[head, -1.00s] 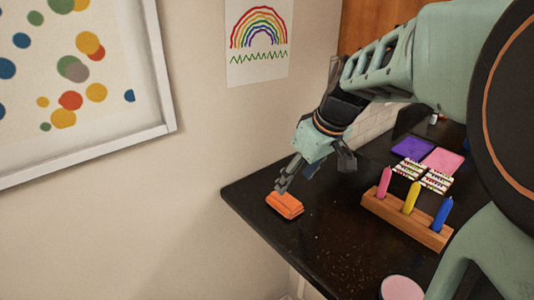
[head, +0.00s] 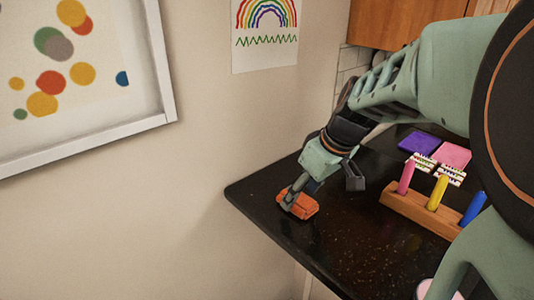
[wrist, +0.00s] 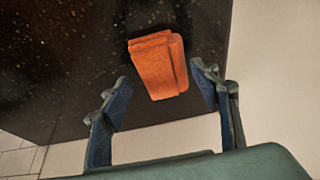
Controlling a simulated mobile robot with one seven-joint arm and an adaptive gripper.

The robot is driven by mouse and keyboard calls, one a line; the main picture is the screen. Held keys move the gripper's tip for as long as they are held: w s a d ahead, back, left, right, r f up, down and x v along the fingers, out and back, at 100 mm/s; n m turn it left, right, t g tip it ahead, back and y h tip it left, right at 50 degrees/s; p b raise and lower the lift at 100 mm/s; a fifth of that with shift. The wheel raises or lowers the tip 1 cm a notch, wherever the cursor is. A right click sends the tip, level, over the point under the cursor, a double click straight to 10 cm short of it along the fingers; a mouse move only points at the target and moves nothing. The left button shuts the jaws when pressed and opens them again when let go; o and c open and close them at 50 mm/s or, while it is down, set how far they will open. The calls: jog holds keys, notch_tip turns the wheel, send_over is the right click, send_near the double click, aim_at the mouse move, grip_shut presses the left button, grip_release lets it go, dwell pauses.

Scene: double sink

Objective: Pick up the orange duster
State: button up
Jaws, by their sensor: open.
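The orange duster (head: 305,207) lies on the black countertop (head: 330,245) near its left corner. It is a small block with a stepped edge. My gripper (head: 293,197) is low over the counter at the duster, and one finger partly covers the duster in the head view. In the wrist view the duster (wrist: 158,66) shows between and just beyond the fingertips of my open gripper (wrist: 160,88). The duster is not gripped, and a gap shows on each side of it. Whether a fingertip touches the counter I cannot tell.
A wooden holder (head: 415,208) with pink, yellow and blue sticks stands right of my gripper. Purple (head: 418,143) and pink (head: 454,156) squares and patterned pieces lie behind it. The wall is close on the left. The counter in front of the duster is clear.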

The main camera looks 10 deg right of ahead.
jog(key=shift+w+a+f, duration=0.2)
jog(key=shift+f, duration=0.35)
jog(key=shift+d, duration=0.1)
jog(key=shift+f+b, duration=0.2)
jog(key=shift+b, duration=0.35)
jog(key=shift+c, duration=0.4)
jog(key=shift+s, duration=0.1)
jog(key=c, duration=0.9)
